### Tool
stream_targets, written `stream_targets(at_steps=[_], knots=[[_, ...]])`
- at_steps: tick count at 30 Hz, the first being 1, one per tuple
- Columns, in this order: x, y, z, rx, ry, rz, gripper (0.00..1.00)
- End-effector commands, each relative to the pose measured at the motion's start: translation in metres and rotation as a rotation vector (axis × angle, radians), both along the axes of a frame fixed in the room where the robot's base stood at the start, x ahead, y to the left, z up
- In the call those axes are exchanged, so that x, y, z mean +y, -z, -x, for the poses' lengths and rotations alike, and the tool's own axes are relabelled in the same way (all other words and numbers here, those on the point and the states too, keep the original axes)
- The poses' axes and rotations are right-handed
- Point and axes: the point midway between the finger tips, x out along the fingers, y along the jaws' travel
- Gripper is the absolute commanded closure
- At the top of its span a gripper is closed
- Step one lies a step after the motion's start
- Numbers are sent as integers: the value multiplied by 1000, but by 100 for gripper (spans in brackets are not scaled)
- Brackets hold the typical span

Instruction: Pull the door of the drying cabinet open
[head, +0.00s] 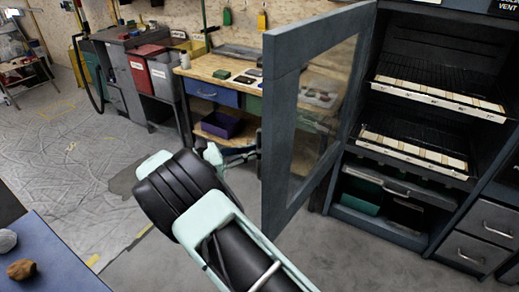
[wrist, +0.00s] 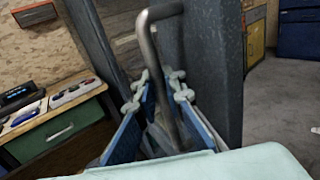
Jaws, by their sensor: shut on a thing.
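The drying cabinet (head: 380,226) stands at the right in the head view, dark grey with shelves inside. Its door (head: 279,130), a grey frame around a glass pane, stands swung well out from the front. The handle (wrist: 147,45) is a bent metal bar in the wrist view, close to the door's grey face. My gripper (wrist: 158,100) is shut on the handle, with a blue-padded finger on each side of the bar. In the head view my gripper (head: 245,150) is at the door's left edge, and the handle is hidden there.
A wooden workbench (head: 222,66) with drawers and a purple bin (head: 221,124) stands behind the door. A blue tabletop (head: 45,262) with stones is at the lower left. Grey drawers (head: 478,235) adjoin the cabinet at right.

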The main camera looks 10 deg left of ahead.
Motion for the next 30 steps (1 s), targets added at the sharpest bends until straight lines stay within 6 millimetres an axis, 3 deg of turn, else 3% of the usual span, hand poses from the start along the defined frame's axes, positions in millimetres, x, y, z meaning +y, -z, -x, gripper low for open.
stream_targets(at_steps=[15, 16, 20, 30], knots=[[1, -1, 1, -1, 0, -1, 100], [1, -1, 1, -1, 0, -1, 88], [1, 0, 0, -1, 0, -1, 74], [4, 0, 2, -1, -1, -1, 73]])
